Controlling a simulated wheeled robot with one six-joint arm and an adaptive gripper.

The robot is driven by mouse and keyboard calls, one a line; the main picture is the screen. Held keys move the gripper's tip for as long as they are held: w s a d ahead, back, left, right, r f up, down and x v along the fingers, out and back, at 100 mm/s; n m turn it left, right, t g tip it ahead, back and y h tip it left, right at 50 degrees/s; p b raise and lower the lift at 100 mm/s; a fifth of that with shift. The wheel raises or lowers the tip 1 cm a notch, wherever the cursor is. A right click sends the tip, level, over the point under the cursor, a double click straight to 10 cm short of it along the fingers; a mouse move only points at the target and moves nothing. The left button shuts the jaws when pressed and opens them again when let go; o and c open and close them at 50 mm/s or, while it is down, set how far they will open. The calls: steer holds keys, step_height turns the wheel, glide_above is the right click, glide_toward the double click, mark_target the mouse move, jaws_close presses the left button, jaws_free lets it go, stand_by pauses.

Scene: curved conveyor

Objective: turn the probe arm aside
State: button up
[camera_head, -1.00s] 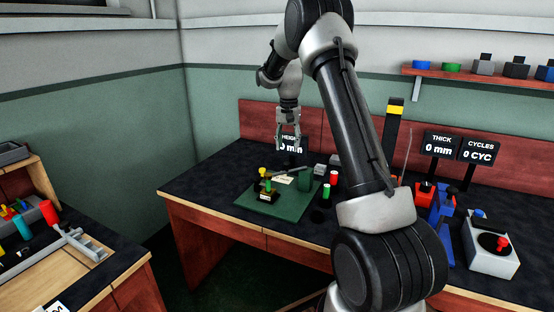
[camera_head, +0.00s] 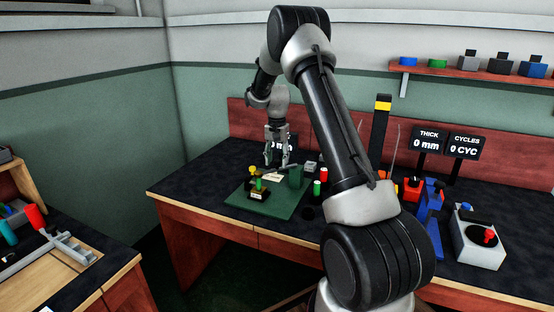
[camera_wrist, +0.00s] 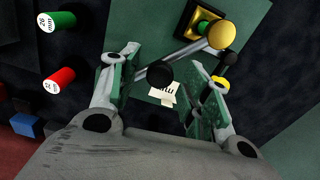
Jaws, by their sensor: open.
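A red cylinder (camera_head: 323,174) and a green cylinder (camera_head: 317,188) stand right of the plate; they also show left in the wrist view. Dark tabletop left of the plate is clear.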

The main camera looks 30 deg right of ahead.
jaws_close()
steer(key=shift+s, duration=0.15)
steer(key=shift+s+d+n, duration=0.3)
steer(key=shift+s+n, duration=0.65)
steer(key=shift+n, duration=0.4)
steer(key=shift+s+d+n, duration=0.35)
steer(key=shift+s+n, duration=0.55)
steer(key=shift+n, duration=0.4)
steer(key=shift+s+d+n, duration=0.3)
steer(key=shift+s+n, duration=0.65)
steer(key=shift+n, duration=0.4)
jaws_free()
steer(key=shift+r, duration=0.1)
